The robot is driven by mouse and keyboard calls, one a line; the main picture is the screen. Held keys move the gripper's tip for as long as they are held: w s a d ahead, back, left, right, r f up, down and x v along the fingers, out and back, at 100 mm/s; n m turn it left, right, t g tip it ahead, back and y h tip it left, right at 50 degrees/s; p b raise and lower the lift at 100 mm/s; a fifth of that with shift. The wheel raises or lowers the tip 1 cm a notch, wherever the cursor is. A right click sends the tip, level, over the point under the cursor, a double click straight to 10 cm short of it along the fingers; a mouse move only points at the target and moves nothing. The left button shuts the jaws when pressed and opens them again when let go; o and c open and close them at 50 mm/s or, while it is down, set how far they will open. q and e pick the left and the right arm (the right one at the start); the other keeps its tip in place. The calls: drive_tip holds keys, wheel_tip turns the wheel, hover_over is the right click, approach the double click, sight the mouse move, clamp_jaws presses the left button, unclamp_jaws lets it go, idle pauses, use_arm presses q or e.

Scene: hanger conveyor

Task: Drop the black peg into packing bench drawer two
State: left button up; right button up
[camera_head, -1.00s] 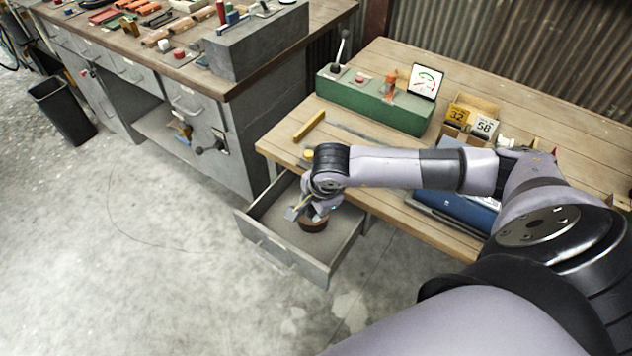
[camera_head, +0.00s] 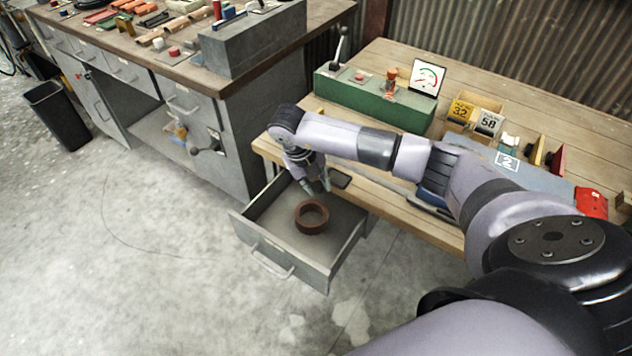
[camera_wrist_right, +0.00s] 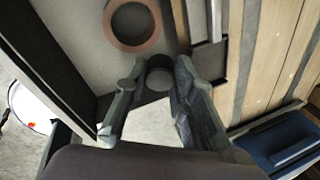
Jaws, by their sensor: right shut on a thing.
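My right gripper (camera_head: 317,187) points down over the back part of an open grey drawer (camera_head: 262,253) at the wooden bench. In the right wrist view the gripper (camera_wrist_right: 158,82) has its fingers on either side of a dark round peg end (camera_wrist_right: 159,66), which I take to be the black peg, and is shut on it. The peg is hard to make out in the head view. A brown ring (camera_head: 312,217) lies on the drawer floor; it also shows in the right wrist view (camera_wrist_right: 133,25), beside the peg. My left gripper is out of view.
The wooden bench (camera_head: 575,128) carries a green control box (camera_head: 372,104), number cards (camera_head: 488,122) and a red item (camera_head: 591,203). A dark flat piece (camera_head: 340,179) is at the bench edge behind the gripper. A grey workbench (camera_head: 240,120) stands left; the floor in front is clear.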

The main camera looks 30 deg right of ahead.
sight(316, 192)
wheel_tip(316, 192, down, 4)
drive_tip(key=shift+f+b, duration=0.15)
drive_tip(key=shift+b, duration=1.1)
drive_tip(key=o, duration=1)
drive_tip(key=shift+o, duration=0.2)
drive_tip(key=shift+w+r, duration=0.1)
drive_tip(key=shift+r, duration=0.1)
drive_tip(key=v, duration=0.7)
drive_tip(key=shift+a+r, duration=0.25)
drive_tip(key=shift+r, duration=0.1)
